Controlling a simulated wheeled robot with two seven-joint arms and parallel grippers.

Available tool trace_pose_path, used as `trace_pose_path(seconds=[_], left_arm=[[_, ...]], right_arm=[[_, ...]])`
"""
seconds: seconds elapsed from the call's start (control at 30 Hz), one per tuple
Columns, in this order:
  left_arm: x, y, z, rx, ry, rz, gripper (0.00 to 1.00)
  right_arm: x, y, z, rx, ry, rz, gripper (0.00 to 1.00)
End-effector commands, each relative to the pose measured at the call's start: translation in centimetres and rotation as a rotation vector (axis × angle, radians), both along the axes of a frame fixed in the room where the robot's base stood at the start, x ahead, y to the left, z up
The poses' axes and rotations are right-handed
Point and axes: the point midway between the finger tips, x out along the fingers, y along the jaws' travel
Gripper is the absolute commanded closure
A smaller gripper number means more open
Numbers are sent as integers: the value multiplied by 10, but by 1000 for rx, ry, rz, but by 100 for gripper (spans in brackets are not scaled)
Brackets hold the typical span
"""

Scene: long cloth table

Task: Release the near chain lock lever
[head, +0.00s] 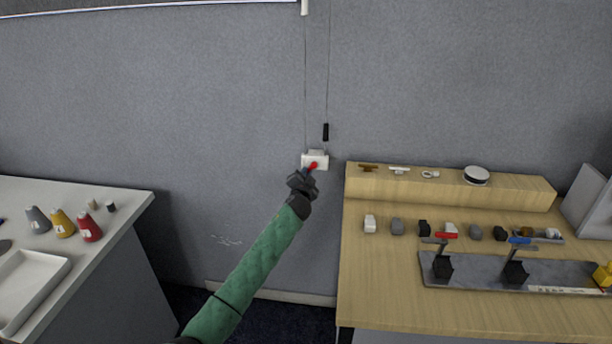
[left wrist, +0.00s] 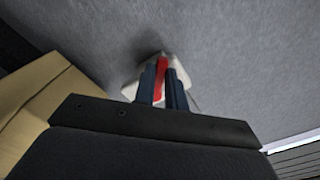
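A white chain lock housing (head: 308,160) is fixed to the grey wall, with a short red lever (head: 313,165) on its front. My left gripper (head: 305,176) is at the lever, just below the housing. In the left wrist view the red lever (left wrist: 161,75) lies between the two dark fingers (left wrist: 163,92), which are close together on it. The white housing (left wrist: 132,88) shows behind the fingers, partly hidden by them. Two thin chains (head: 305,80) hang above the housing, and one carries a black pull (head: 325,132). My right gripper is not in view.
A wooden bench (head: 380,290) at the right holds a raised shelf (head: 450,189), several small blocks and a grey plate with two levers (head: 480,270). A white table (head: 120,200) at the left holds coloured cones and a tray (head: 45,268). Open floor lies between them.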

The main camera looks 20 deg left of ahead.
Motion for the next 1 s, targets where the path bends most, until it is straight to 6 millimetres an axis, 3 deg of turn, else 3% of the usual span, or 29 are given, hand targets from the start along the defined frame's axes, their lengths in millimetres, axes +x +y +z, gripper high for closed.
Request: trace_pose_path(seconds=[0.37,0.67,1.0], left_arm=[[0,1,2,43,11,0,100],[-1,5,8,223,57,-1,100],[-2,8,15,450,117,-1,100]], right_arm=[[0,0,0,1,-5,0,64],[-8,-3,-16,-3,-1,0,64],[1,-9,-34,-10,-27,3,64]])
